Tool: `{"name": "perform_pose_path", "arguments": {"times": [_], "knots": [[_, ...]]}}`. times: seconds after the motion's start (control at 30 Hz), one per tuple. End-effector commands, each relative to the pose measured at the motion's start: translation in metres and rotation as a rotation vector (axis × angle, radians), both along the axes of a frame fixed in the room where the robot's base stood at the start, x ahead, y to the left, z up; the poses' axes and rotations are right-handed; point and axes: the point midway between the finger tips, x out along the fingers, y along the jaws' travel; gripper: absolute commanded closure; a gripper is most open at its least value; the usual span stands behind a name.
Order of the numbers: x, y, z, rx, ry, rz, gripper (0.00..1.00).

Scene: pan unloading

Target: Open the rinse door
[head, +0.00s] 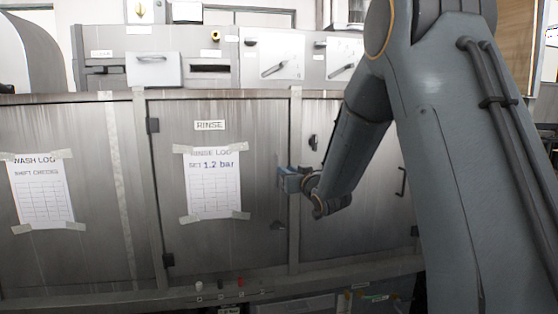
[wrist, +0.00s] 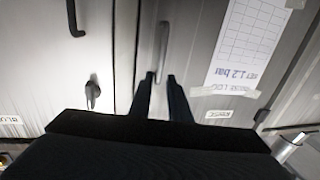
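The rinse door (head: 225,245) is a grey metal panel in the middle of the head view, with a RINSE label (head: 209,125) and a taped log sheet (head: 213,185). It looks shut, with hinges on its left edge. Its upright bar handle (wrist: 162,45) shows in the wrist view; in the head view my gripper hides it. My gripper (head: 285,181) is at the door's right edge. In the wrist view its two fingers (wrist: 161,75) are apart, with the handle's near end in line between the tips. I cannot tell whether they touch it.
The wash panel (head: 95,240) with its log sheet (head: 40,192) is to the left. Another door with a dark latch (head: 313,142) and handle (head: 401,182) is to the right, partly behind my arm. A ledge with small knobs (head: 240,283) runs below.

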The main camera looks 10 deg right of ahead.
Motion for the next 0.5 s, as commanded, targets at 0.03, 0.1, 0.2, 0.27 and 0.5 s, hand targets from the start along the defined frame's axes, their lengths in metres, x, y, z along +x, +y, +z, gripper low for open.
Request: {"name": "perform_pose_path", "arguments": {"times": [0.03,0.1,0.2,0.27,0.5], "knots": [[0.002,0.001,0.002,0.001,-0.007,0.003,0.83],[0.007,0.002,0.003,0.002,-0.010,0.005,0.83],[0.019,0.004,0.003,0.002,-0.009,0.004,0.83],[0.027,0.006,0.002,0.001,-0.007,0.004,0.83],[0.060,0.012,0.003,0.000,-0.007,0.004,0.83]]}}
